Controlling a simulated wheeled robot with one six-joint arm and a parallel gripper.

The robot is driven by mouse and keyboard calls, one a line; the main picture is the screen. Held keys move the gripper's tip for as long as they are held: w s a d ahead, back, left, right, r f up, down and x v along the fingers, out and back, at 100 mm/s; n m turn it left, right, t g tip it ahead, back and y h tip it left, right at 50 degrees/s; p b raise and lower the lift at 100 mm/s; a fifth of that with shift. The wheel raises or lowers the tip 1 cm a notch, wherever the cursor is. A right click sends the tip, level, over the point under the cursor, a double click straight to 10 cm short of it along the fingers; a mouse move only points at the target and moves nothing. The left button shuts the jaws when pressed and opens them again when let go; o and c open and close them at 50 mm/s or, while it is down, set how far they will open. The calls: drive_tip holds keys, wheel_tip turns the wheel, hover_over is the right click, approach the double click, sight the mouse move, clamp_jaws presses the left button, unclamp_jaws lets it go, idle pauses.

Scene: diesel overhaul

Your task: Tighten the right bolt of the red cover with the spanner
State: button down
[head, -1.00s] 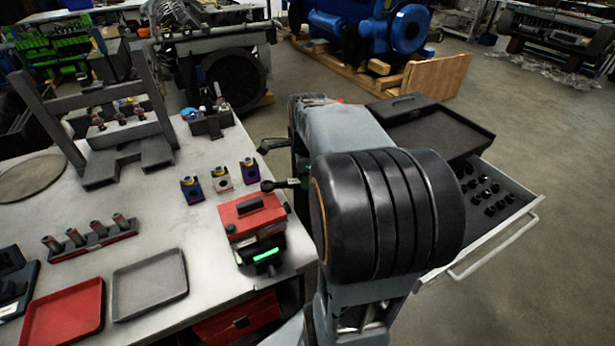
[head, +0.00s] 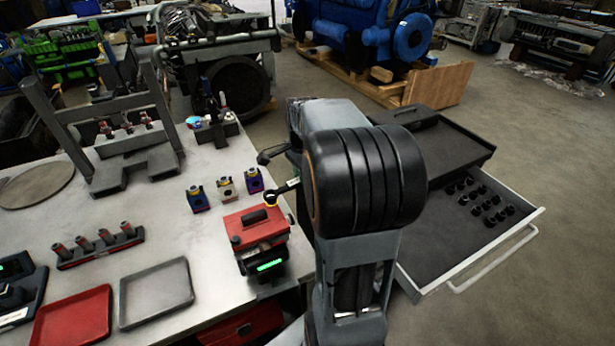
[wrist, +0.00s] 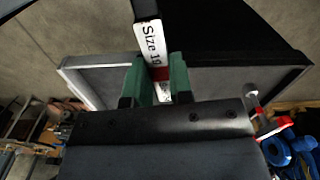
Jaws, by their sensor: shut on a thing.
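My gripper (wrist: 158,78) has green fingers and is shut on the spanner (wrist: 151,38), whose white label reads "Size 1" and a second digit I cannot read surely. In the head view the dark ring end of the spanner (head: 270,198) shows at the back right of the red cover (head: 256,224), and its white shank runs right behind my arm. The red cover tops a grey unit with a lit green display at the bench's right edge. The bolts are too small or hidden, so I cannot tell whether the spanner touches one.
Three small coloured blocks (head: 225,187) stand behind the cover. A red tray (head: 72,318) and a grey tray (head: 156,293) lie at front left. Right of my arm, an open drawer (head: 450,240) holds several black sockets.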

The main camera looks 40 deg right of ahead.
drive_tip(key=shift+w+n, duration=0.45)
drive_tip(key=shift+n, duration=0.05)
drive_tip(key=shift+w, duration=0.1)
drive_tip(key=w+n, duration=0.1)
drive_tip(key=w+n+p, duration=0.1)
drive_tip(key=n, duration=0.1)
drive_tip(key=shift+w+a+n, duration=0.2)
drive_tip(key=shift+w+n, duration=0.1)
drive_tip(key=shift+w, duration=0.1)
drive_tip(key=shift+f, duration=0.15)
drive_tip(key=shift+f+b, duration=0.55)
drive_tip(key=shift+f, duration=0.2)
